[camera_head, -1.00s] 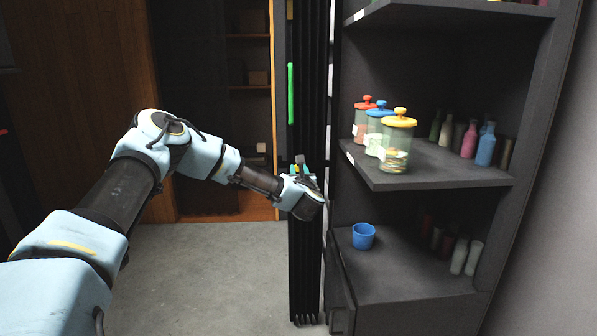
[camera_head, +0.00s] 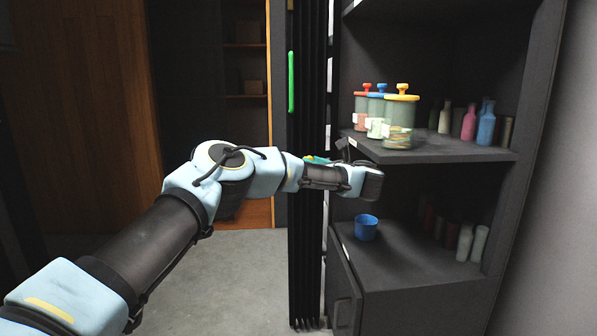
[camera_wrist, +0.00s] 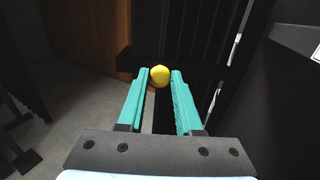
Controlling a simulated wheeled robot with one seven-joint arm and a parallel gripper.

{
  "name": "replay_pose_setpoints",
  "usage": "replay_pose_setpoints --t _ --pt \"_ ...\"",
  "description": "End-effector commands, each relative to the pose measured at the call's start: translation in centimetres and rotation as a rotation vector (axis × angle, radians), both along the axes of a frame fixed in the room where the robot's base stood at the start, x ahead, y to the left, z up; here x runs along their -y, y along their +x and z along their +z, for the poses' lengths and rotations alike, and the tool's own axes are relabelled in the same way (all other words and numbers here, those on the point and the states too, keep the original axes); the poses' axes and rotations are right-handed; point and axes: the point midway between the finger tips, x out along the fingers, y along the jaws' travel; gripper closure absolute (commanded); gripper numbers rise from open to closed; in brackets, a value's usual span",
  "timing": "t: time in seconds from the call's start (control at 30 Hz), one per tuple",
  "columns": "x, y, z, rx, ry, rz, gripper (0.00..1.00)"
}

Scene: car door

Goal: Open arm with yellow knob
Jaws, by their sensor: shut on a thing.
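The yellow knob (camera_wrist: 159,76) sits between the tips of my gripper's two teal fingers (camera_wrist: 160,84) in the wrist view, and they are shut on it. A dark bar (camera_wrist: 205,70) runs crosswise just behind the knob. In the head view, my gripper (camera_head: 317,159) shows as a small bit of teal and yellow in front of the tall black folded panel (camera_head: 306,90). My wrist and forearm cover most of the knob and bar there.
A dark shelf unit (camera_head: 440,155) stands close on the right, with lidded jars (camera_head: 399,120), bottles (camera_head: 486,120) and a blue cup (camera_head: 366,227). A green vertical handle (camera_head: 291,82) is above my gripper. Clear grey floor (camera_head: 220,290) lies left of the panel.

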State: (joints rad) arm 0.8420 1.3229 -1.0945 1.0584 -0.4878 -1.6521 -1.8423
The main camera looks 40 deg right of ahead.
Motion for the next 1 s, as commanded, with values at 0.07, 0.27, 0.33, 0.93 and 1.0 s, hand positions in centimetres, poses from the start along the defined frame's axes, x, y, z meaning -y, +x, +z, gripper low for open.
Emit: replay_pose_setpoints --t 0.07,0.27,0.33,0.93,1.0 --pt "0.2 -0.44 -0.35 0.0 -0.002 0.029 1.0" --pt "0.39 -0.97 -0.16 0.001 -0.001 0.08 1.0" --pt "0.39 -1.06 -0.11 0.001 -0.001 0.091 1.0" --pt "0.39 -1.12 0.02 0.001 0.0 0.104 0.55" --pt "0.42 -1.14 0.02 0.001 0.0 0.103 0.47"
